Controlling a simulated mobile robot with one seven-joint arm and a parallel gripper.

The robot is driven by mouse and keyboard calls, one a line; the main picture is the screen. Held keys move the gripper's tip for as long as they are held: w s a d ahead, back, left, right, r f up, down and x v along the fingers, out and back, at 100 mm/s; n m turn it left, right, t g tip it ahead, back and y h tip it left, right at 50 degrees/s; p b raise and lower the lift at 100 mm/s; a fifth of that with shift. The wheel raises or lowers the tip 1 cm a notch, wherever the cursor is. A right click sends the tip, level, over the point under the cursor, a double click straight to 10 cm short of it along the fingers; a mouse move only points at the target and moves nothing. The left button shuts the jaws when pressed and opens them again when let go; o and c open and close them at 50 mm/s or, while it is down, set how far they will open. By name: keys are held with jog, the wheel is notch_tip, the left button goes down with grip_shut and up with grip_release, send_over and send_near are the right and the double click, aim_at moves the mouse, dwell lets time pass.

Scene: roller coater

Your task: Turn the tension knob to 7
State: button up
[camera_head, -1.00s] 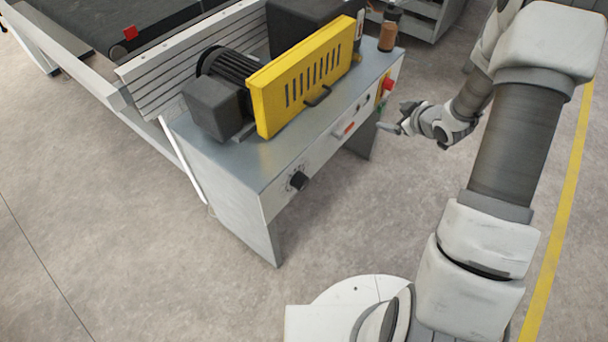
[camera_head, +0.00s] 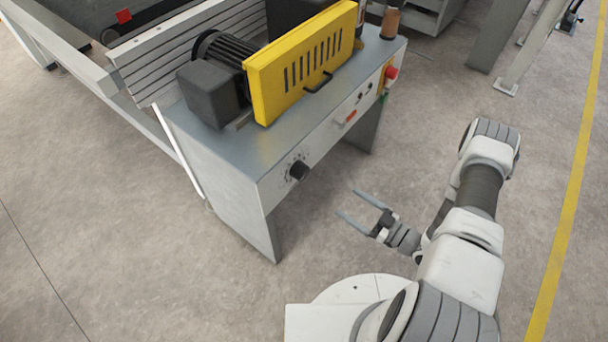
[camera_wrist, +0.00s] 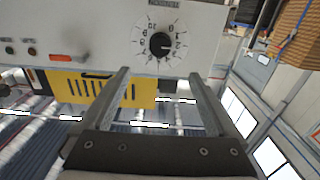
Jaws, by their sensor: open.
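The tension knob (camera_head: 298,170) is a black round knob on the grey front panel of the machine, at its left end in the head view. In the wrist view the knob (camera_wrist: 160,44) sits on a white dial with printed numbers, which appears upside down. Its pointer direction is too small to read surely. My gripper (camera_head: 346,203) is open and empty, to the right of the knob and apart from it, with its fingers pointing toward the panel. In the wrist view my gripper's two fingers (camera_wrist: 160,78) are spread wide, below the dial, with nothing between them.
A yellow slotted guard (camera_head: 305,65) and a dark motor (camera_head: 225,65) stand on the machine top. A red rocker switch (camera_head: 350,116), small buttons and a red stop button (camera_head: 391,73) are farther right on the panel. The floor between my gripper and the panel is clear.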

aim_at(305, 175)
jog(key=b+x, duration=0.1)
jog(key=x, duration=1.6)
jog(key=shift+a+b, duration=0.1)
jog(key=shift+b, duration=0.2)
jog(key=shift+w, duration=0.1)
jog(key=c, duration=1.4)
